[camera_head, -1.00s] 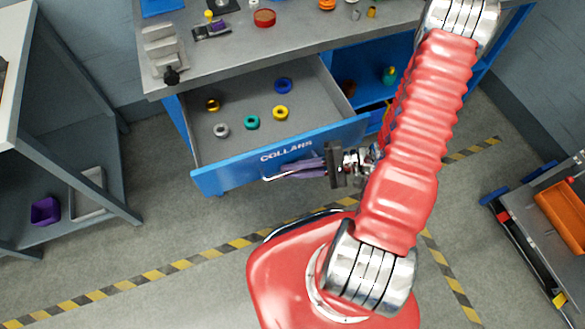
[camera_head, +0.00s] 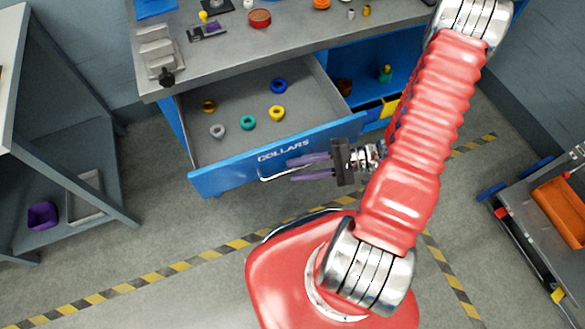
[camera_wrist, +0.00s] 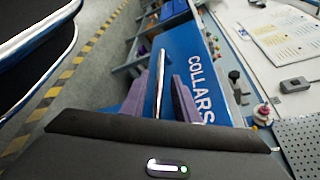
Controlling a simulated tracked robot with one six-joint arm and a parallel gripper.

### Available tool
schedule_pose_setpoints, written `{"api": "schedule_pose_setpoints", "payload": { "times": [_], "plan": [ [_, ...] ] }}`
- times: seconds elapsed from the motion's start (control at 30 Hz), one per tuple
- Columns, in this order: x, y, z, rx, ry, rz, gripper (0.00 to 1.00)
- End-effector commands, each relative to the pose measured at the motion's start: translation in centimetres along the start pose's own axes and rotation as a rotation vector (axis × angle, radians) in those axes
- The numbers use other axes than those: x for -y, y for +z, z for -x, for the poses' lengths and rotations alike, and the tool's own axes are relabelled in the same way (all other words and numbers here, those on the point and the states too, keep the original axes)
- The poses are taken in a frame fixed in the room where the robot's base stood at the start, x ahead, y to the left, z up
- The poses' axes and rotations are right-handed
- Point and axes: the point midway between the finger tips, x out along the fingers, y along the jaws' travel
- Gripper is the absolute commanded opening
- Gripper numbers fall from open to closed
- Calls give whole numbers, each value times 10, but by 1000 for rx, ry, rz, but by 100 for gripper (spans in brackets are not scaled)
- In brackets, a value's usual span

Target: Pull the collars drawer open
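The blue-fronted collars drawer (camera_head: 215,181) stands pulled well out from the bench in the head view, with "COLLARS" lettered on its front. Its inside shows, holding several ring collars, among them a blue one (camera_head: 278,86), a yellow one (camera_head: 277,113) and a teal one (camera_head: 248,123). The silver bar handle (camera_head: 264,178) is partly hidden by my gripper. My gripper (camera_head: 291,169) has its purple fingers spread apart at the handle. In the wrist view the handle (camera_wrist: 160,72) runs between the two separated fingers, and the drawer front (camera_wrist: 185,48) is beside them.
The grey workbench top (camera_head: 290,30) carries small parts and a vise-like block. A grey shelf unit (camera_head: 75,150) stands at left, and a cart with an orange bin (camera_head: 562,208) at right. Striped floor tape (camera_head: 180,270) crosses open floor in front of the drawer.

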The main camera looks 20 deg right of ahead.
Motion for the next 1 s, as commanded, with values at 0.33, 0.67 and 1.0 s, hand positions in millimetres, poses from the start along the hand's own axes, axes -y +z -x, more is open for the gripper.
{"api": "schedule_pose_setpoints", "payload": {
  "times": [0.33,0.67,1.0],
  "plan": [
    [0,-1,52,-5,-1,2,28],
    [0,-2,101,-3,0,3,28],
    [0,-1,110,0,1,1,28]
  ]
}}
